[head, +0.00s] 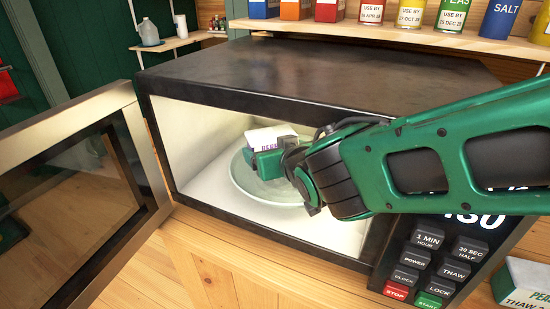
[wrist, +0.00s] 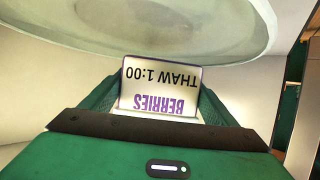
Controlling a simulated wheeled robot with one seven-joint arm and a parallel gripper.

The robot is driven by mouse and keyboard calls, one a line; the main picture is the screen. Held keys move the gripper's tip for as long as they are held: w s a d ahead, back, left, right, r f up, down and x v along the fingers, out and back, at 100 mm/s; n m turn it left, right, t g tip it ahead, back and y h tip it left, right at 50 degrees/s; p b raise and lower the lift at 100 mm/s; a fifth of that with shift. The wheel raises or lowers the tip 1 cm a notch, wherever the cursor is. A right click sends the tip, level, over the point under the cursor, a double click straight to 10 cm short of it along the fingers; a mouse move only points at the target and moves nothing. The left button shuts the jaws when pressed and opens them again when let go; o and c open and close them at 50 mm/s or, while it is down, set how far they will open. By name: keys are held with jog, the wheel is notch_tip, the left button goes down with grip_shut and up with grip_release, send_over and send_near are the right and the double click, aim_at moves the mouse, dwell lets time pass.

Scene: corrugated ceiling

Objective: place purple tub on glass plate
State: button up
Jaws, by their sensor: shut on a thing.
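The purple tub is a box with a white label reading BERRIES and THAW 1:00 in purple and black; it shows in the head view (head: 270,137) and the wrist view (wrist: 160,88). My gripper (head: 268,160) is inside the open microwave, shut on the tub, with a green finger on each side in the wrist view (wrist: 160,105). The round glass plate (head: 244,186) lies on the microwave floor, and the tub appears over it. I cannot tell whether the tub touches the plate. The plate's rim also shows in the wrist view (wrist: 170,48).
The microwave (head: 290,75) has its door (head: 75,200) swung open to the left. Its button panel (head: 430,265) is at the right. A box marked THAW (head: 525,285) stands at the lower right. A shelf (head: 400,38) with several cans and boxes is above.

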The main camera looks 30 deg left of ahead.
jog(key=shift+f, duration=1.3)
jog(key=o, duration=1.2)
jog(key=shift+f, duration=0.15)
jog(key=shift+c, duration=0.2)
jog(key=shift+s+r, duration=0.15)
jog(key=shift+r, duration=0.05)
jog(key=v, duration=1.1)
jog(key=shift+s+d+r, duration=0.1)
jog(key=shift+d+r, duration=0.05)
jog(key=shift+d, duration=0.25)
jog(key=shift+s, duration=0.15)
